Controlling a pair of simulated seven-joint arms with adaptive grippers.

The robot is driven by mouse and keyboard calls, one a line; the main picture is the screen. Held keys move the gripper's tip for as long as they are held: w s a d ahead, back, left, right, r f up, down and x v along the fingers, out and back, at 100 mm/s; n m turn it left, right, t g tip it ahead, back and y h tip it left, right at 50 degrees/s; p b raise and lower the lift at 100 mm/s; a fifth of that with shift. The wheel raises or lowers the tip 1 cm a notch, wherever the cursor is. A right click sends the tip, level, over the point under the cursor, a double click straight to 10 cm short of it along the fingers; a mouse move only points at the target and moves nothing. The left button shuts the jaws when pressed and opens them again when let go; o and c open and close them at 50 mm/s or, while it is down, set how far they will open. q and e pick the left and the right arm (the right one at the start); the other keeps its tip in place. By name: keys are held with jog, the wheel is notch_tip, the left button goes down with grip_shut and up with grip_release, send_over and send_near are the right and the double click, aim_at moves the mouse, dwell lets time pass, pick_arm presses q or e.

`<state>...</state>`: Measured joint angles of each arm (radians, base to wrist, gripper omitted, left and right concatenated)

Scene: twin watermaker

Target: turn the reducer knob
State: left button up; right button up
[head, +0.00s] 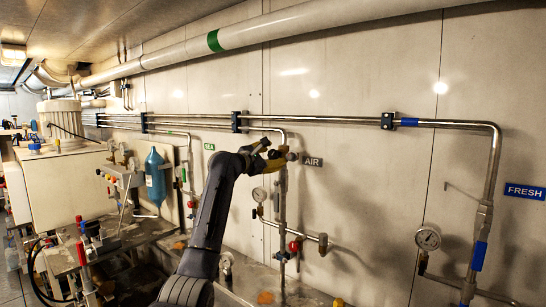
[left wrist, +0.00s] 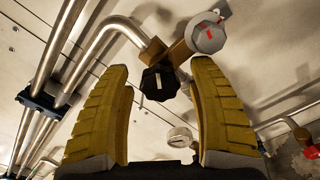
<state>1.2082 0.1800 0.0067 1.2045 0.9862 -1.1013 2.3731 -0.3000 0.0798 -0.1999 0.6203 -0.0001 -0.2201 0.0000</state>
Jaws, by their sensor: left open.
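My left gripper (head: 265,152) is at the vertical pipe beside the AIR label in the head view. In the left wrist view its two yellow fingers (left wrist: 160,68) are open and apart. A black faceted knob (left wrist: 157,83) with a white mark shows between the fingertips. A brass body (left wrist: 181,50) is behind it, and a grey faceted knob (left wrist: 208,36) with a red mark is at its upper right. Which knob is the reducer's I cannot tell for sure. No finger clearly touches either one. In the head view the gripper largely hides these fittings. My right gripper is not in view.
Steel pipes (head: 345,121) run along the wall behind. A gauge (head: 259,194) and a red-handled valve (head: 294,246) are below the gripper. A blue bottle (head: 155,178) and a white machine box (head: 65,185) stand left.

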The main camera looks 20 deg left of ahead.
pick_arm(q)
grip_shut()
dwell(0.3)
